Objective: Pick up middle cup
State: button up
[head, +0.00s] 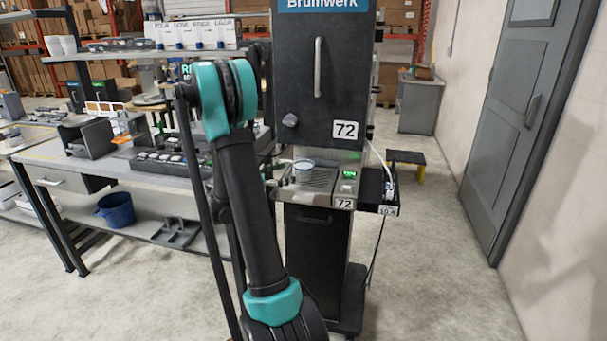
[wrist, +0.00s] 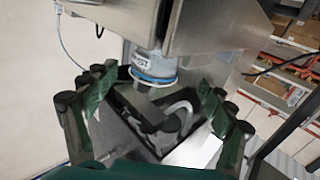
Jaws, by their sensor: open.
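A small pale cup (head: 304,167) stands on the metal drip tray (head: 318,180) of the black dispenser marked 72 (head: 325,90). It is the only cup I see on that tray, so I cannot tell which one is the middle cup. In the wrist view a pale blue-grey cup with dark lettering and a white rim (wrist: 150,66) shows between and beyond the fingers, close to metal panels. My gripper (wrist: 160,84) is open, with a green finger on each side. Contact with the cup cannot be told. In the head view my arm hides the gripper.
A side shelf (head: 388,208) with a bottle juts from the dispenser's right. A workbench (head: 75,165) with dark trays stands at left, a blue bucket (head: 116,209) below it. A grey door (head: 525,110) is at right. The floor in front is clear.

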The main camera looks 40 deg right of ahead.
aim_at(296, 170)
jog(key=d, duration=0.2)
jog(key=s+d, duration=0.1)
jog(key=d, duration=0.2)
jog(key=shift+s+d+r, duration=0.1)
jog(key=shift+r, duration=0.1)
jog(key=shift+d, duration=0.6)
jog(key=shift+c, duration=0.4)
jog(key=c, duration=1.3)
